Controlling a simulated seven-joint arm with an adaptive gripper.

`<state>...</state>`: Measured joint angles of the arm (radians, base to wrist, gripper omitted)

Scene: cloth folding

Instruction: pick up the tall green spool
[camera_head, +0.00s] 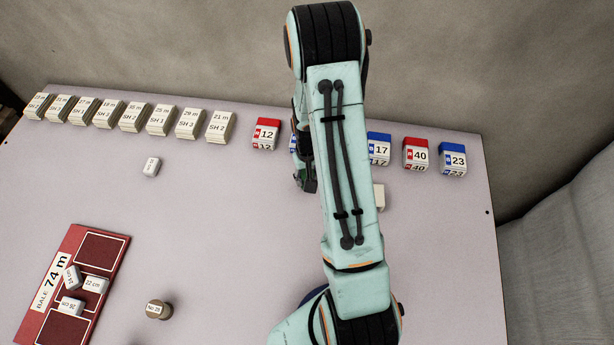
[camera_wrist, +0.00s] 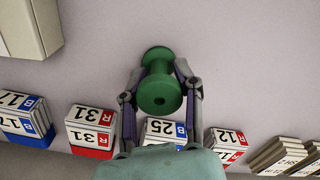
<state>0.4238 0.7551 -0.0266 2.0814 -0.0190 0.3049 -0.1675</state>
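The green spool (camera_wrist: 160,85) is in the upper middle of the wrist view, seen from above with its round top flange and centre hole facing the camera. My gripper (camera_wrist: 161,68) has one finger on each side of it, the tips close beside the spool below its top flange. I cannot tell whether the fingers press on it or leave a small gap. In the head view my gripper (camera_head: 306,178) is low over the back middle of the table, partly behind my arm. The spool is not clearly visible there.
Several labelled blocks stand along the table's back edge, including a red 12 block (camera_head: 265,134) and a blue 23 block (camera_head: 453,158). A pale block (camera_head: 378,197) is partly behind my arm. A red bale board (camera_head: 112,247) lies front left.

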